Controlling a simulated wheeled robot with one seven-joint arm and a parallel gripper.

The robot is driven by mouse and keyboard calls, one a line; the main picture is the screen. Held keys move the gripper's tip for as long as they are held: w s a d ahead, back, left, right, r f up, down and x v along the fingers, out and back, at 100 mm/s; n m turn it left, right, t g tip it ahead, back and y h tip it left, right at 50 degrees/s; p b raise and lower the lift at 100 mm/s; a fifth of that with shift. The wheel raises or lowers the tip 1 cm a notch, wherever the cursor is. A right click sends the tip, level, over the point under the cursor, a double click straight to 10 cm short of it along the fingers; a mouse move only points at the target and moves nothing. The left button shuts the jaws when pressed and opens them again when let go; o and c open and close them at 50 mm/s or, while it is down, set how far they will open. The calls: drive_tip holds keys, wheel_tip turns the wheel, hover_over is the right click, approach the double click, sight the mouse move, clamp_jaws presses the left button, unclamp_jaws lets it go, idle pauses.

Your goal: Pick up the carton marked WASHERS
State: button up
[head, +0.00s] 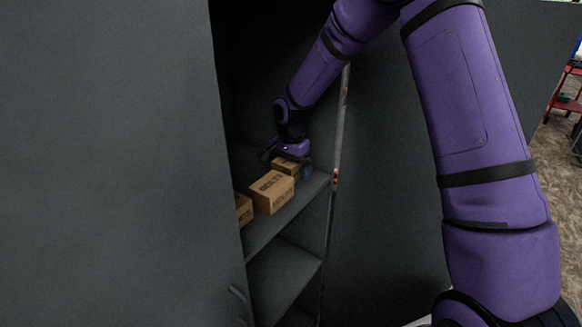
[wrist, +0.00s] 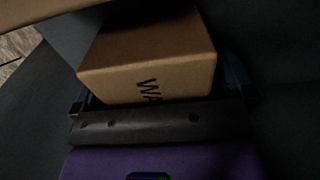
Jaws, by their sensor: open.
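The WASHERS carton (wrist: 150,50) is a brown cardboard box. The wrist view shows the letters "WA" on its near face; the rest of the word is hidden by my gripper's body. In the head view the carton (head: 285,168) stands on a cabinet shelf, partly covered by my gripper (head: 286,161). The jaws are open, with one dark finger at each side of the carton in the wrist view (wrist: 163,92). I cannot tell whether either finger touches it. The carton appears to rest on the shelf.
A carton marked BOLTS (head: 271,193) stands next to it on the same shelf (head: 272,228), and another carton (head: 244,210) is partly hidden by the grey panel (head: 110,160) at left. A cabinet edge (head: 338,150) rises close to the right of my gripper. A lower shelf (head: 283,272) looks empty.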

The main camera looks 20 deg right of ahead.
drive_tip(key=c, duration=1.3)
drive_tip(key=shift+o, duration=0.2)
drive_tip(key=shift+r, duration=0.1)
